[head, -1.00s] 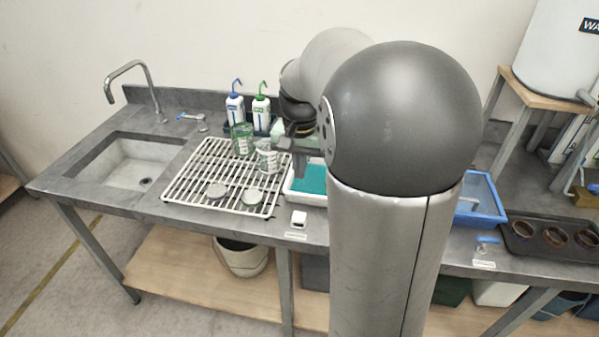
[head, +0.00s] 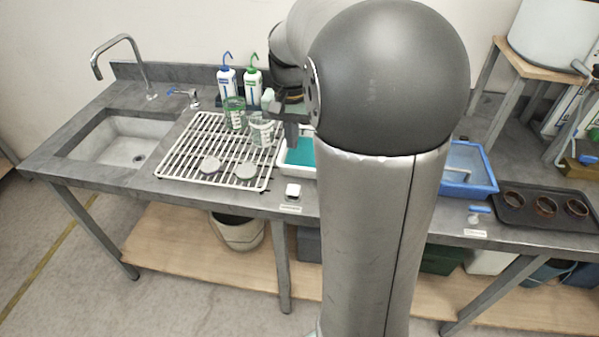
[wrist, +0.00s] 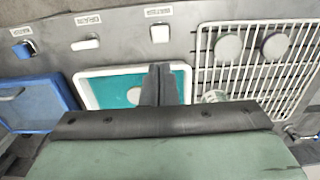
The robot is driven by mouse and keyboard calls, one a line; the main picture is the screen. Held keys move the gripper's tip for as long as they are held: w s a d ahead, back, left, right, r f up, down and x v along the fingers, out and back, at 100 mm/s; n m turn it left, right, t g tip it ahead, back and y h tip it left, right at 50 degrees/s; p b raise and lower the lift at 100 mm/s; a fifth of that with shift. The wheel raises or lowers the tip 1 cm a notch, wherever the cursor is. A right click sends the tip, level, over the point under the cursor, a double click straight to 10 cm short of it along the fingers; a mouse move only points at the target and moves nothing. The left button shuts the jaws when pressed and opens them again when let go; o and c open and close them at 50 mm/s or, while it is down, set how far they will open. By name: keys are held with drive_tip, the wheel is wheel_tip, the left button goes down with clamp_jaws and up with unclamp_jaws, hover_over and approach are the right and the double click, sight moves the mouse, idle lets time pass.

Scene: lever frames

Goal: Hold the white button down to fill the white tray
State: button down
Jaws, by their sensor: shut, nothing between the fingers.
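The white button (head: 293,191) sits at the bench's front edge, in front of the white tray (head: 283,163). In the wrist view the white button (wrist: 160,34) is next to a printed label. The white tray (wrist: 85,103) has a teal inside with a pale round spot; I cannot tell how full it is. My gripper (wrist: 160,72) is shut and empty, its fingertips over the tray and apart from the button. In the head view my gripper is partly hidden behind my arm, near the beakers.
A white rack (head: 190,150) with two beakers and two grey discs stands left of the tray. Wash bottles (head: 240,87) stand behind. Another white control (wrist: 86,44) and a blue-handled one (wrist: 23,49) line the edge. A blue tray (head: 468,170) stands right.

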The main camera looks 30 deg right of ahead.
sight(293, 189)
drive_tip(key=shift+f, duration=0.1)
wheel_tip(293, 189, down, 14)
drive_tip(key=shift+r+p, duration=0.1)
drive_tip(key=shift+p, duration=0.6)
